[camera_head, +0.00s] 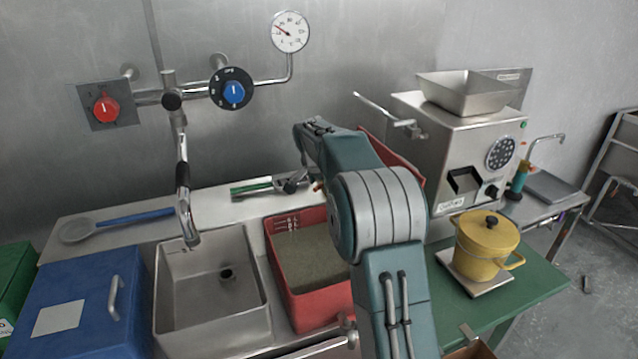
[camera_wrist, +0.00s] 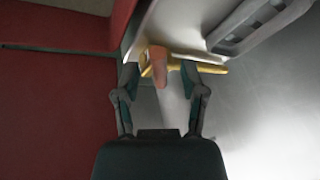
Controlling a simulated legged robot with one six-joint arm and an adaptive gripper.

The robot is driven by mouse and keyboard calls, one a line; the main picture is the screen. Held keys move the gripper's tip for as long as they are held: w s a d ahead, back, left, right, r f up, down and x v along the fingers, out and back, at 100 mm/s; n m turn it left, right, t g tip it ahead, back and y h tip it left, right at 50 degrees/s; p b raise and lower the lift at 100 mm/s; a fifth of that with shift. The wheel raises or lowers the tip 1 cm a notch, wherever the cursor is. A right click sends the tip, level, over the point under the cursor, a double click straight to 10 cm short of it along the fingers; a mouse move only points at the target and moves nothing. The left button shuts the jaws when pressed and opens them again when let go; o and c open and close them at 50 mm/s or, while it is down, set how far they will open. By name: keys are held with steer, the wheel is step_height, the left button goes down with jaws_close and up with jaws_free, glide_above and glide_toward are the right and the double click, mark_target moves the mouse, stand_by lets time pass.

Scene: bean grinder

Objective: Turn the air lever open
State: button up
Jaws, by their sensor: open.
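In the wrist view, my gripper (camera_wrist: 160,75) is open, with one finger on each side of a short orange-red lever-like piece (camera_wrist: 158,58). A yellow bar (camera_wrist: 207,68) lies across just beyond the fingertips. I cannot tell whether either finger touches the orange piece, or for certain that it is the air lever. A pale, pipe-like shape (camera_wrist: 173,105) runs between the fingers below it. In the head view, my arm reaches toward the back wall and its links hide most of the area around the gripper.
A red surface (camera_wrist: 55,90) fills the wrist view's left side; a grey bracket (camera_wrist: 258,22) is at upper right. The head view shows a red bin (camera_head: 283,262), sink (camera_head: 180,285), grinder (camera_head: 440,140) with metal handle (camera_head: 385,112), and yellow pot (camera_head: 485,250).

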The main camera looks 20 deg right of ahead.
jaws_close()
steer(key=shift+s+d+n, duration=0.1)
steer(key=shift+s+n, duration=0.1)
steer(key=shift+n, duration=0.1)
stand_by(0.6)
steer(key=shift+s+d+f+n+t+y, duration=0.15)
steer(key=shift+s+d+n+y, duration=0.3)
steer(key=shift+n, duration=0.9)
steer(key=shift+s+d+r+n+t+y, duration=0.1)
steer(key=shift+d+n+y, duration=0.55)
steer(key=shift+n, duration=0.75)
steer(key=shift+s+d+f+n+t+y, duration=0.15)
steer(key=shift+s+d+n+y, duration=0.2)
steer(key=shift+n+y, duration=0.7)
steer(key=shift+r+n+h, duration=0.1)
steer(key=shift+n+h, duration=0.15)
steer(key=shift+n, duration=0.05)
jaws_free()
steer(key=shift+w, duration=0.1)
